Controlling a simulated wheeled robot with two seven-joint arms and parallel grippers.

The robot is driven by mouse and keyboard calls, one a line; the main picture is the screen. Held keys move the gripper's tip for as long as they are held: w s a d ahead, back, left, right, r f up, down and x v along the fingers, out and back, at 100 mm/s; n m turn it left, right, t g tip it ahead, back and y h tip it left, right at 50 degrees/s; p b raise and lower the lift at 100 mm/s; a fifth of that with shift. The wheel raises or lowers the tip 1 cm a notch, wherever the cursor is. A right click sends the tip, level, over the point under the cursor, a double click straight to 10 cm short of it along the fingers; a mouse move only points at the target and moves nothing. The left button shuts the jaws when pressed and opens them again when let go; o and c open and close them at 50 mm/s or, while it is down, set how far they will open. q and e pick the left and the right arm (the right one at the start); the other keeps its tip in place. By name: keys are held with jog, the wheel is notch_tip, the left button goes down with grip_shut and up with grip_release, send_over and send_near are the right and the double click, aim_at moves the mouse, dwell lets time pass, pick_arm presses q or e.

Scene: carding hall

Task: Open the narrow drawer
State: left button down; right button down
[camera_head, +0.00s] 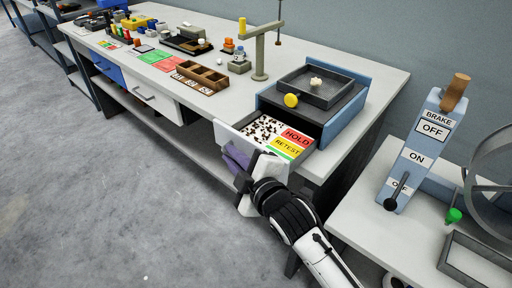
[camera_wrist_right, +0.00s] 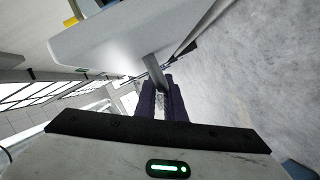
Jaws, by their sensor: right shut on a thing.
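The narrow drawer (camera_head: 228,136) stands pulled out at the right end of the bench, below a dark unit with blue sides. White and dark bits and HOLD and RETEST cards lie inside it. In the head view my right gripper (camera_head: 238,158) is at the drawer's front face. In the right wrist view the purple fingers of my right gripper (camera_wrist_right: 161,90) are shut on the grey drawer handle (camera_wrist_right: 154,70), which juts from the pale drawer front (camera_wrist_right: 130,38). The fingers partly hide the handle. My left gripper is not in view.
A dark tray (camera_head: 318,92) with a small pale lump sits on the unit above the drawer. A white drawer (camera_head: 155,102) and a blue drawer (camera_head: 107,68) are under the bench to the left. A brake lever panel (camera_head: 425,145) stands on the right table. The floor in front is clear.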

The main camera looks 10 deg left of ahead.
jog(key=shift+s, duration=0.1)
jog(key=c, duration=2.1)
grip_release()
jog(key=shift+d, duration=0.1)
jog(key=v, duration=1)
